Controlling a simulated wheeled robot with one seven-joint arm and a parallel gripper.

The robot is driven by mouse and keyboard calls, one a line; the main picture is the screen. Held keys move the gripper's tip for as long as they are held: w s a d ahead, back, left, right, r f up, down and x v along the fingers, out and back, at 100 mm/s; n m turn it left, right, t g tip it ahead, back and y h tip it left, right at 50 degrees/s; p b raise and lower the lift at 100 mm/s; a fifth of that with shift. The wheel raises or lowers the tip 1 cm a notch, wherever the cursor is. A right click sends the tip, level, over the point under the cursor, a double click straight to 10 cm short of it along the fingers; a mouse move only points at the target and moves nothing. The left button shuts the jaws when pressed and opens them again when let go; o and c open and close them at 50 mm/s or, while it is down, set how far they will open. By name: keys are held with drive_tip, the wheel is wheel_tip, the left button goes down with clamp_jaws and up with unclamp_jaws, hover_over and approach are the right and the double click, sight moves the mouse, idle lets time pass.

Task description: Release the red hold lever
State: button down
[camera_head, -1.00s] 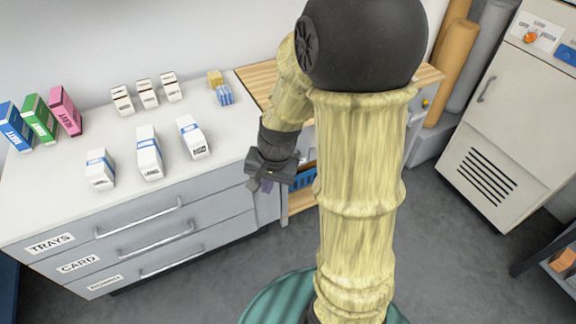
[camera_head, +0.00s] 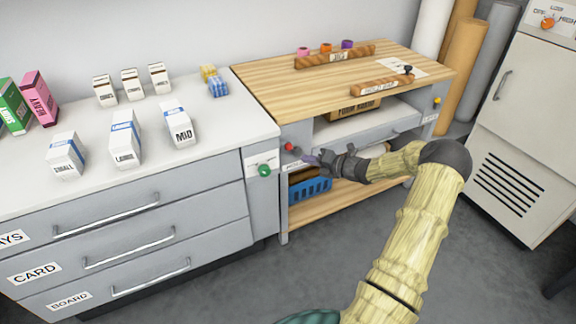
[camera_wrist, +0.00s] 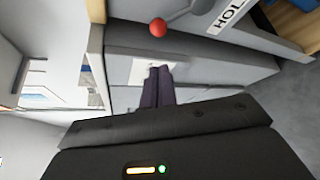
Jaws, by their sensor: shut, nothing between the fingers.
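The red hold lever (camera_head: 288,146) shows as a red ball on the left front of the wooden-topped bench. In the wrist view its red ball (camera_wrist: 158,28) sits at top centre, on a grey arm reaching to the right. A partly cut-off label starting "HOL" (camera_wrist: 230,14) is to the right of it. My gripper (camera_head: 311,158) is shut and empty, just to the right of and slightly below the red ball. In the wrist view the dark fingers (camera_wrist: 158,74) point toward the ball with a gap between; they look apart from it.
A green knob (camera_head: 265,170) is on the panel to the left of the lever. A blue basket (camera_head: 310,189) stands on the bench's lower shelf, under my gripper. The floor in front is clear.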

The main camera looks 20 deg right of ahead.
sight(293, 150)
drive_tip(key=shift+d+m, duration=0.3)
drive_tip(key=shift+d, duration=0.05)
drive_tip(key=shift+f, duration=0.1)
drive_tip(key=b+x, duration=0.1)
drive_tip(key=x, duration=0.9)
drive_tip(key=shift+b, duration=0.4)
drive_tip(key=shift+w+r, duration=0.1)
drive_tip(key=shift+r, duration=0.1)
drive_tip(key=shift+p, duration=0.3)
drive_tip(key=shift+d+r, duration=0.1)
